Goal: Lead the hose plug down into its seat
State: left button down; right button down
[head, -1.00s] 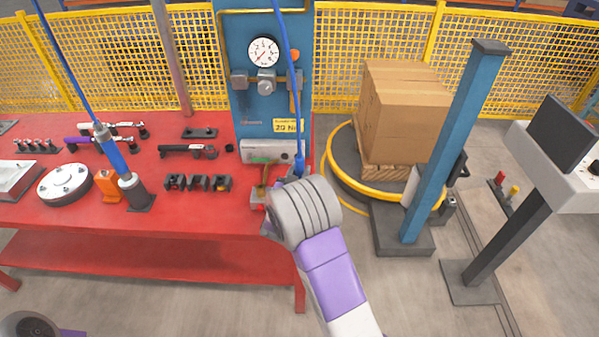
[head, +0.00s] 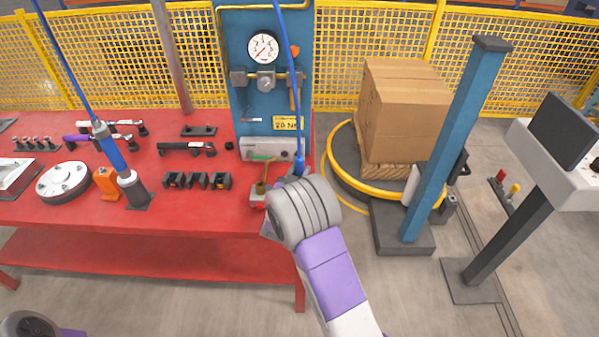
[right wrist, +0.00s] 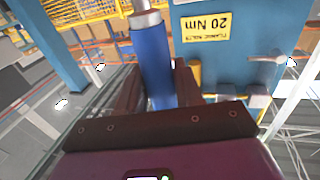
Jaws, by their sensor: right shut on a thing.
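In the right wrist view, my right gripper (right wrist: 158,92) is shut on the blue hose plug (right wrist: 151,55), one dark finger on each side. A silver end of the plug points to the top of that picture. In the head view, my own wrist hides most of the gripper and plug; the blue hose (head: 296,90) runs down to the plug's upper end (head: 299,165). Just left of my wrist, a brass fitting on a small grey and red block (head: 258,195) stands on the bench. I cannot tell whether this is the seat, or whether the plug touches anything. My left gripper is out of view.
A blue panel with a gauge (head: 263,47) rises behind the red bench (head: 110,215). A grey box (head: 266,149) stands at its foot. Black holders (head: 197,181) and a hanging blue tool (head: 112,153) are to the left. A blue post (head: 455,140) stands right.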

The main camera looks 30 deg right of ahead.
jog(key=shift+f+b, duration=1.15)
jog(key=shift+f, duration=0.3)
jog(key=c, duration=0.7)
grip_release()
jog(key=shift+o, duration=0.2)
jog(key=p+v, duration=0.1)
jog(key=v, duration=0.6)
jog(key=shift+s+a, duration=0.15)
jog(key=shift+a, duration=0.1)
